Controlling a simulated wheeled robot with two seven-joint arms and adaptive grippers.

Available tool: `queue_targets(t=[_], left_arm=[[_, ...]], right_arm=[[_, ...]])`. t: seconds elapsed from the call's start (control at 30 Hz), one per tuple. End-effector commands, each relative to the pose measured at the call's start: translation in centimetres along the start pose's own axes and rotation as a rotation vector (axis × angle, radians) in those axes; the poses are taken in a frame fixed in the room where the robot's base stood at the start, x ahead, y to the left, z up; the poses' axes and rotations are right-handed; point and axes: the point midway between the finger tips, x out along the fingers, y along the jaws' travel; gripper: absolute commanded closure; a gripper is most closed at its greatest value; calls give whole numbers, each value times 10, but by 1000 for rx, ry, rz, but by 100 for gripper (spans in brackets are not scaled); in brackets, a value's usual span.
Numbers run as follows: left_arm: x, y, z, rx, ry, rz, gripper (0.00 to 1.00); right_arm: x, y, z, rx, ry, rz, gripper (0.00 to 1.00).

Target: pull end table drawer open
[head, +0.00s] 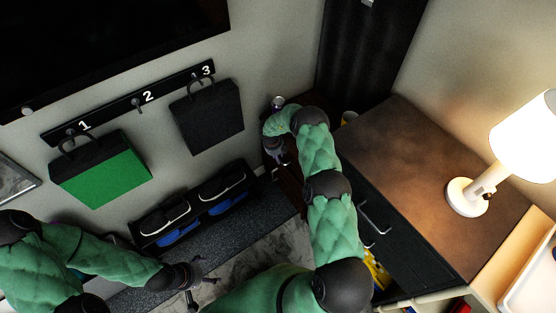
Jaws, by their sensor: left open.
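A dark reddish-brown piece of furniture (291,186), possibly the end table, shows in the corner behind my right arm. Most of it is hidden, so I cannot make out its drawer. My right gripper (279,157) is over this furniture, small and dark; its fingers are not clear enough to tell open from shut. My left gripper (202,276) is open and empty at the lower left, above the floor and well away from the furniture. A larger brown-topped cabinet (400,145) stands to the right, with a dark front and metal handle (374,218).
A lit white lamp (470,197) stands on the cabinet. Yellow items (378,272) show below its front. A green bag (100,170) and black bag (207,117) hang on wall hooks. A low dark rack (190,207) holds black and blue items. Grey floor lies between.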

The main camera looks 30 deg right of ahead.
Motion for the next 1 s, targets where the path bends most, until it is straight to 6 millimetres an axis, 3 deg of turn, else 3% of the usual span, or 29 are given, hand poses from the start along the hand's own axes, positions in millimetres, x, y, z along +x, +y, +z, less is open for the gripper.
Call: queue_targets(t=[0.17, 0.47, 0.5, 0.6, 1.0], left_arm=[[5, -2, 0, 0, 0, 0, 15], [5, -2, 0, 0, 0, 0, 15], [5, -2, 0, 0, 0, 0, 15], [5, -2, 0, 0, 0, 0, 15], [3, -1, 0, 0, 0, 0, 15]], right_arm=[[14, 0, 0, 0, -1, -1, 70], [15, -1, 0, 0, -1, 0, 70], [15, -1, 0, 0, -1, 0, 73], [15, 0, 0, 0, -1, 0, 100], [13, 10, 0, -2, 0, 1, 100]])
